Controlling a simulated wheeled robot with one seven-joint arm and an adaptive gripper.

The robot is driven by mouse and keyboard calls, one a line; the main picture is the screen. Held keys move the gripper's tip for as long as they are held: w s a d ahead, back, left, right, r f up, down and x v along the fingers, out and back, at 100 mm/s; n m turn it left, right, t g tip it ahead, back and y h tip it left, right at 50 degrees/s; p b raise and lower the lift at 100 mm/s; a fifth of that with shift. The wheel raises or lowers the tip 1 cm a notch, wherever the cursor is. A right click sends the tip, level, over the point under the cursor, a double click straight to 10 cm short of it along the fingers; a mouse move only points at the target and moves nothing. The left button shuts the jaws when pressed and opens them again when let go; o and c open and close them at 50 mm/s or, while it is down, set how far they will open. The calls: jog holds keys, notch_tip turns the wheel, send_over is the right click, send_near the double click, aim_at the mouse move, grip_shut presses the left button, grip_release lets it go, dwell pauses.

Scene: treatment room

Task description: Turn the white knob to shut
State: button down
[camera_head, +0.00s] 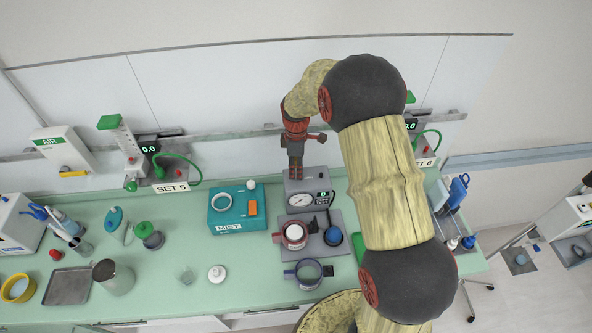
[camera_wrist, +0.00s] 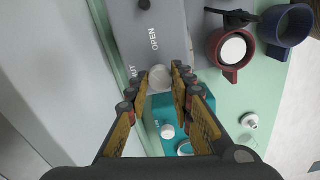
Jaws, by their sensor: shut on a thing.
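The white knob (camera_wrist: 160,78) sits on top of a grey box in the wrist view, with the printed word OPEN beside it and a partly hidden word ending in "UT" at its left. The grey box (camera_wrist: 160,25) also shows in the head view (camera_head: 322,187), with a round gauge and a small display on its front. My gripper (camera_wrist: 161,84) is shut on the knob, one fingertip on either side. In the head view my gripper (camera_head: 295,172) points down onto the box top and hides the knob.
A red cup (camera_head: 286,242) stands in front of the grey box, with a blue cup (camera_head: 300,282) nearer. A teal MIST box (camera_head: 222,219) stands just left. The wall rail (camera_head: 225,134) runs behind. Bench space around the white bottle cap (camera_head: 217,274) is fairly clear.

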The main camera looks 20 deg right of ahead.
jog(key=n, duration=0.5)
jog(key=shift+n+b, duration=0.3)
jog(key=shift+b, duration=0.1)
jog(key=n, duration=0.5)
jog(key=shift+n, duration=0.3)
jog(key=c, duration=1.5)
grip_release()
jog(key=shift+c, duration=0.2)
notch_tip(320, 180, up, 12)
